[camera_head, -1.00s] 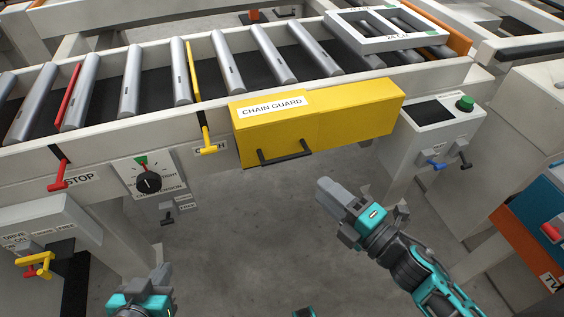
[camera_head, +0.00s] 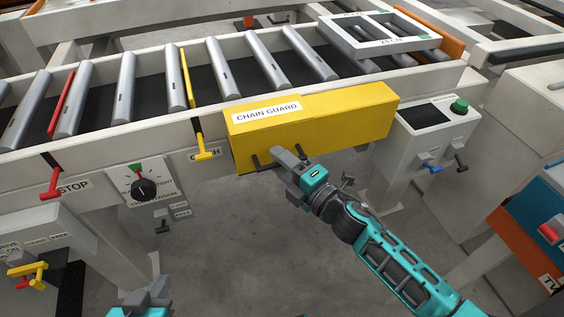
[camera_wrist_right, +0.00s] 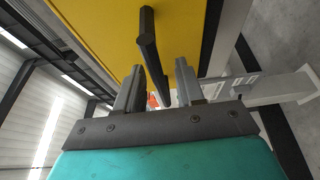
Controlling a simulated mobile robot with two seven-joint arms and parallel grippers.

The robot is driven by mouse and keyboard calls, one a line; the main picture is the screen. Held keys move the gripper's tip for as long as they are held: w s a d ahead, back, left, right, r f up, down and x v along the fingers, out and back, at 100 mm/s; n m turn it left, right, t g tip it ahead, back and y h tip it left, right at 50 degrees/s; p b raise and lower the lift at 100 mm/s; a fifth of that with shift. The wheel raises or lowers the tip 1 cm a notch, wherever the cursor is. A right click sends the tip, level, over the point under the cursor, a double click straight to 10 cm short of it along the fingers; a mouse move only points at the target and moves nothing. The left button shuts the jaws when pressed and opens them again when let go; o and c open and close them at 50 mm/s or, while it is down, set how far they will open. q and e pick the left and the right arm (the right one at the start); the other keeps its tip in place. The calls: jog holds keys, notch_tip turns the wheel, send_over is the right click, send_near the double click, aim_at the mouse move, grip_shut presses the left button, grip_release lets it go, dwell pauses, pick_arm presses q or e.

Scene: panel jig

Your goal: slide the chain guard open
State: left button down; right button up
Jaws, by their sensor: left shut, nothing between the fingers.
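The yellow chain guard (camera_head: 315,118) hangs on the front rail of the conveyor, and its label faces me. Its dark bar handle is low on its front; my right gripper covers most of it in the head view, while in the right wrist view the handle (camera_wrist_right: 150,42) shows clearly. My right gripper (camera_head: 284,160) is at the handle. In the right wrist view its two fingers are apart, with the handle bar running between them and a gap visible on both sides. My left gripper (camera_head: 150,296) is low at the bottom edge, shut and empty, away from the guard.
A yellow lever (camera_head: 204,150) and a red stop lever (camera_head: 52,183) stick out left of the guard, with a chain tension dial (camera_head: 144,189) between them. A control box with a green button (camera_head: 459,106) stands to the right. Open floor lies below.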

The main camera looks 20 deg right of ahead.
jog(key=shift+c, duration=0.4)
grip_shut()
